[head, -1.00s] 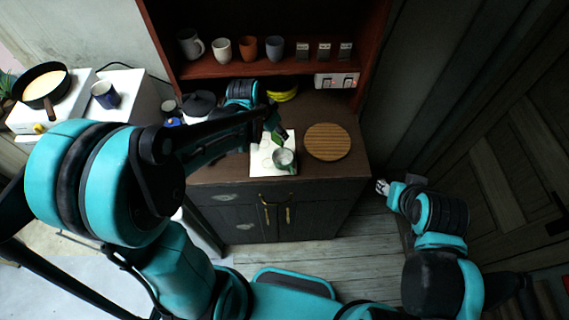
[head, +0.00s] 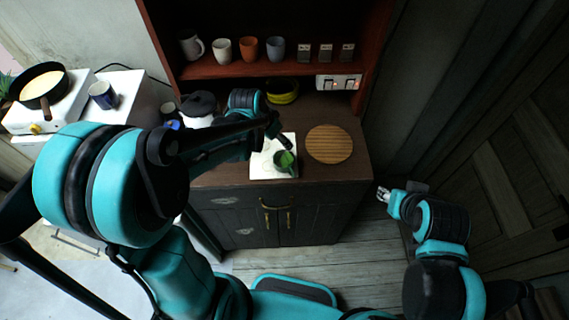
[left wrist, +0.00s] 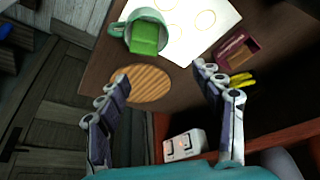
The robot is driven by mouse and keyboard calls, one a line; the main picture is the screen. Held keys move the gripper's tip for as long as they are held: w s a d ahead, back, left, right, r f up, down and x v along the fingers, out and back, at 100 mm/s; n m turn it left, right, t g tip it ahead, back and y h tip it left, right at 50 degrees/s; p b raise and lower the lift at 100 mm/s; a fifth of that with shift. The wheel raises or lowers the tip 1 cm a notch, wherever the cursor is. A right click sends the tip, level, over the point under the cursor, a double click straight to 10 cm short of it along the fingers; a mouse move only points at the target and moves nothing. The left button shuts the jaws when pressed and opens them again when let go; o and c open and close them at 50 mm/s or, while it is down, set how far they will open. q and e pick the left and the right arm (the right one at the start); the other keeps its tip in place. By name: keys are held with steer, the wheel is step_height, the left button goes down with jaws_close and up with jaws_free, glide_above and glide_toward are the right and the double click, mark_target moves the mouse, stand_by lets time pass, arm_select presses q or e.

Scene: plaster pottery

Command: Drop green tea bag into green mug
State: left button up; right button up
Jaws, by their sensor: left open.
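The green mug (head: 282,166) stands on a white sheet on the cabinet top. It also shows in the left wrist view (left wrist: 119,29). The green tea bag (head: 288,158) is at the mug's opening. In the left wrist view the tea bag (left wrist: 145,38) shows as a bright green block inside the mug's rim. My left gripper (head: 287,145) is just above and behind the mug, and its fingers (left wrist: 166,88) are spread wide with nothing between them. My right gripper (head: 383,193) hangs off to the right of the cabinet, away from the mug; its finger opening is too small to tell.
A round wooden board (head: 329,144) lies right of the white sheet (head: 259,168). A yellow item (head: 283,97) lies behind, beneath the shelf (head: 225,69) with several cups. A dark red box (left wrist: 237,50) shows in the left wrist view. A pan (head: 42,82) sits at far left.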

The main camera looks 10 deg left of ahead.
arm_select(q)
steer(key=v, duration=1.2)
steer(key=s+f+n+t+b, duration=0.1)
steer(key=s+f+b, duration=0.3)
steer(key=f+b, duration=0.2)
steer(key=s+f+n+t+y+b, duration=0.1)
steer(key=s+f+n+b, duration=0.1)
steer(key=s+f+b, duration=0.2)
steer(key=s+f+n+t+y+b, duration=0.1)
steer(key=s+f+b, duration=0.3)
steer(key=f+b, duration=0.6)
steer(key=shift+s+a+f+n, duration=0.25)
steer(key=shift+f+n, duration=0.35)
steer(key=shift+f, duration=0.25)
